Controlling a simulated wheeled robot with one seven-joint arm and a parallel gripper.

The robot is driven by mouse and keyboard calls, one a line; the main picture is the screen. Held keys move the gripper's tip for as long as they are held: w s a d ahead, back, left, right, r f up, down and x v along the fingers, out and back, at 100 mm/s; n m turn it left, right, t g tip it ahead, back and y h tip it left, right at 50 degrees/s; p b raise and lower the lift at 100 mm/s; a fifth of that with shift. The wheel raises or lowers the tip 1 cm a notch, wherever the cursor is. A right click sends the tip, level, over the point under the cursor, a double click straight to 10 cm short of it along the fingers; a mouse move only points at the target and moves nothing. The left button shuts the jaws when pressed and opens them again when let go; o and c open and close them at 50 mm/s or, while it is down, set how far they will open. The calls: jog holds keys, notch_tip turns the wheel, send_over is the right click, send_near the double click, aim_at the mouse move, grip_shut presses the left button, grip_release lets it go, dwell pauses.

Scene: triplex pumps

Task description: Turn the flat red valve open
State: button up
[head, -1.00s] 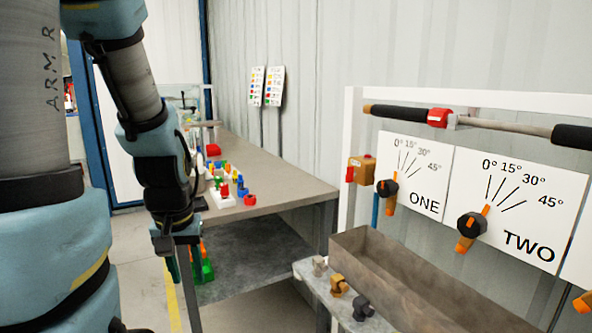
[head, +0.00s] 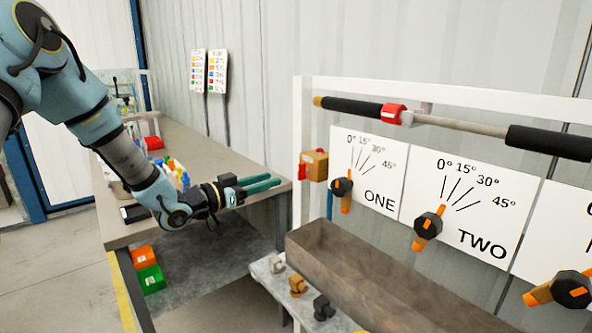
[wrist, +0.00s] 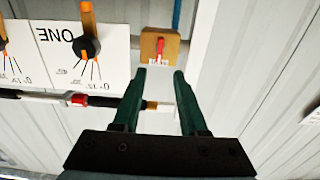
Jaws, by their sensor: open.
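A flat red lever (head: 302,171) sits on the side of a tan block (head: 317,164) mounted on the white frame post. In the wrist view the red lever (wrist: 160,47) lies on the face of the tan block (wrist: 147,42), just beyond my fingertips. My gripper (head: 275,183) is open and empty, its two teal fingers pointing right toward the block with a gap left between. In the wrist view my gripper (wrist: 160,73) has its fingers spread on either side of the lever's line, not touching it.
A rail with black grips and a red collar (head: 393,114) crosses the frame above. Dial panels ONE (head: 378,180) and TWO (head: 455,205) have orange-marked knobs. A metal trough (head: 370,275) stands below. A grey bench (head: 210,165) with coloured items lies behind my arm.

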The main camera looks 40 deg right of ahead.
aim_at(298, 171)
jog(key=d+p, duration=0.1)
jog(key=d, duration=0.2)
jog(key=d+p, duration=0.1)
jog(key=d, duration=0.1)
jog(key=d+p, duration=0.1)
jog(key=d, duration=0.2)
jog(key=shift+s+d+r, duration=0.1)
jog(key=shift+s+d, duration=0.25)
jog(key=shift+d, duration=0.75)
jog(key=shift+c, duration=0.2)
grip_shut()
